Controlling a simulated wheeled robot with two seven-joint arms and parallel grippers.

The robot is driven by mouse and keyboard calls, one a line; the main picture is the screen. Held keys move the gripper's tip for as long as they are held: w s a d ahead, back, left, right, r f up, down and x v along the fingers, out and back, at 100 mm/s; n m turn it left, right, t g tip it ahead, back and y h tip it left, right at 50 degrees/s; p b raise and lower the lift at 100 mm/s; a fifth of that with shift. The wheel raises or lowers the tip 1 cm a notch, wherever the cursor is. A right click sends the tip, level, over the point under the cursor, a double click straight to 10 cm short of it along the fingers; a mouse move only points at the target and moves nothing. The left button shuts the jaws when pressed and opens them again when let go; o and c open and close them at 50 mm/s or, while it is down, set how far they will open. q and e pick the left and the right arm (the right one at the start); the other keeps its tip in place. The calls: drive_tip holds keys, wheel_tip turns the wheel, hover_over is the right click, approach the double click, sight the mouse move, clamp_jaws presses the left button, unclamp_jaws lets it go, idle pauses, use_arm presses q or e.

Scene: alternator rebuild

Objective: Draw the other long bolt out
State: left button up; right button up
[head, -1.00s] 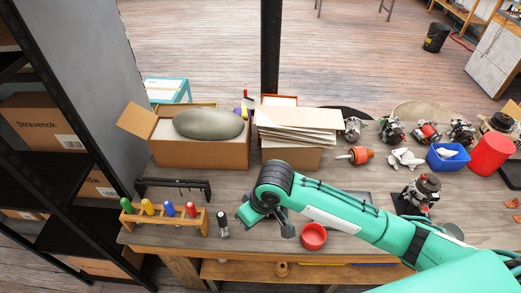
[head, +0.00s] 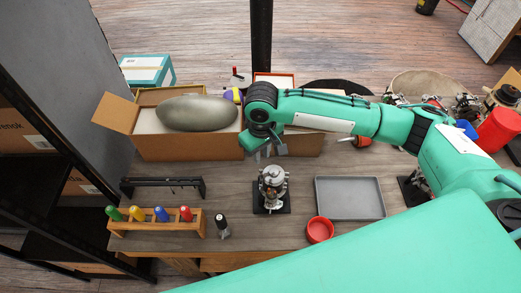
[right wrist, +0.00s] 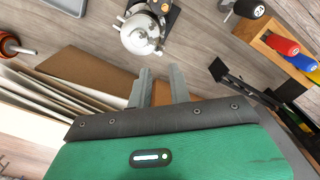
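A silver alternator (head: 272,182) stands on a black stand (head: 258,207) in the middle of the bench. In the right wrist view the alternator (right wrist: 140,33) shows from above, beyond my fingertips. The long bolt is too small to make out on it. My right gripper (head: 268,150) is over the bench behind the alternator, near the cardboard boxes. In the right wrist view its two fingers (right wrist: 160,75) are apart with nothing between them. My left gripper is not in view.
A grey tray (head: 350,198) and a red bowl (head: 320,230) lie right of the alternator. A wooden rack of coloured screwdrivers (head: 158,226), a black-handled tool (head: 222,226) and a black rack (head: 162,186) are at left. Open boxes (head: 180,147) stand behind.

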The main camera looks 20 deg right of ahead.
drive_tip(key=b, duration=0.4)
hover_over(261, 170)
wheel_tip(261, 170, down, 4)
drive_tip(key=shift+f, duration=0.15)
drive_tip(key=shift+s, duration=0.1)
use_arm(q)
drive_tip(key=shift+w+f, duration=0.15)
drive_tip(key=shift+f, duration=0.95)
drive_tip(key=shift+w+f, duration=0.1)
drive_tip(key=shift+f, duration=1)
use_arm(e)
drive_tip(key=shift+f, duration=1.8)
drive_tip(key=shift+c, duration=0.4)
clamp_jaws()
use_arm(q)
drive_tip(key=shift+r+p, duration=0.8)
drive_tip(key=shift+p, duration=0.2)
use_arm(e)
drive_tip(key=shift+r, duration=0.2)
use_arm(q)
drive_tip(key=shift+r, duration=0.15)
use_arm(e)
drive_tip(key=shift+r, duration=0.15)
use_arm(q)
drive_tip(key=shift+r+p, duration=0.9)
drive_tip(key=shift+p, duration=0.15)
use_arm(e)
drive_tip(key=shift+r, duration=0.45)
